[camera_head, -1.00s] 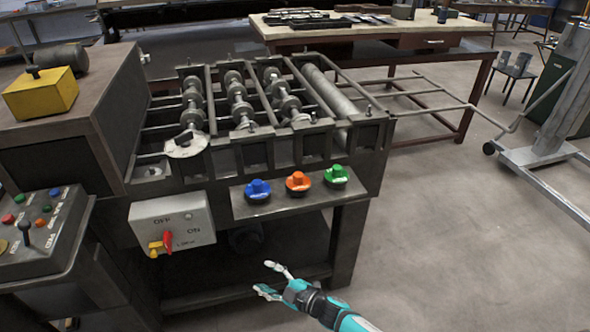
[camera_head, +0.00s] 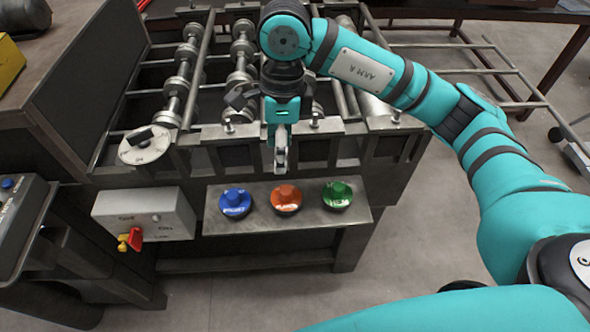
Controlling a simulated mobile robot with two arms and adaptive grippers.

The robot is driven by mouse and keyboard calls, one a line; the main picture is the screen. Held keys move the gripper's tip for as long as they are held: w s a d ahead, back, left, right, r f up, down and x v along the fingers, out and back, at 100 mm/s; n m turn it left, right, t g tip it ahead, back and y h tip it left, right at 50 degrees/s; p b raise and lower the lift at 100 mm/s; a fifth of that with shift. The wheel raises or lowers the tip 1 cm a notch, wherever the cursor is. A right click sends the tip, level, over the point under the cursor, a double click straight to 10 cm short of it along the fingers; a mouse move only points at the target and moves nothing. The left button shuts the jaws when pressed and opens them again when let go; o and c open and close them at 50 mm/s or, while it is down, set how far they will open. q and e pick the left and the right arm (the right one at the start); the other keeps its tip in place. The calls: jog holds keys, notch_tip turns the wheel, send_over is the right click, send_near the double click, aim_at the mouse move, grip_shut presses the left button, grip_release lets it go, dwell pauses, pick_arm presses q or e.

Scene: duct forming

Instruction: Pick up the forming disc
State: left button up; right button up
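Each has a white label too small to read, so I cannot tell which is the forming disc. My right gripper (camera_head: 281,167) points down just above and behind the orange disc, apart from it. Its fingers show nearly edge-on and nothing is seen between them. My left gripper is not in view.
The roller machine (camera_head: 241,55) stands behind the shelf, with a pale round plate (camera_head: 145,145) at its left end. A grey switch box (camera_head: 145,215) with a red handle (camera_head: 134,238) is left of the shelf. Open floor (camera_head: 240,307) lies in front.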

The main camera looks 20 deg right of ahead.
jog(key=d+h, duration=0.1)
jog(key=d, duration=0.1)
jog(key=p, duration=0.3)
send_over(286, 190)
jog(key=shift+t, duration=0.4)
jog(key=f, duration=0.7)
jog(key=shift+s+d+f, duration=0.2)
jog(key=shift+s+d, duration=0.05)
notch_tip(286, 190, down, 3)
jog(key=shift+f, duration=0.25)
jog(key=shift+w+a+f+p, duration=0.1)
jog(key=shift+f+p, duration=0.25)
jog(key=shift+p, duration=0.25)
notch_tip(286, 190, down, 4)
jog(key=shift+w+a+r+p, duration=0.15)
jog(key=shift+p, duration=0.6)
jog(key=shift+f, duration=0.35)
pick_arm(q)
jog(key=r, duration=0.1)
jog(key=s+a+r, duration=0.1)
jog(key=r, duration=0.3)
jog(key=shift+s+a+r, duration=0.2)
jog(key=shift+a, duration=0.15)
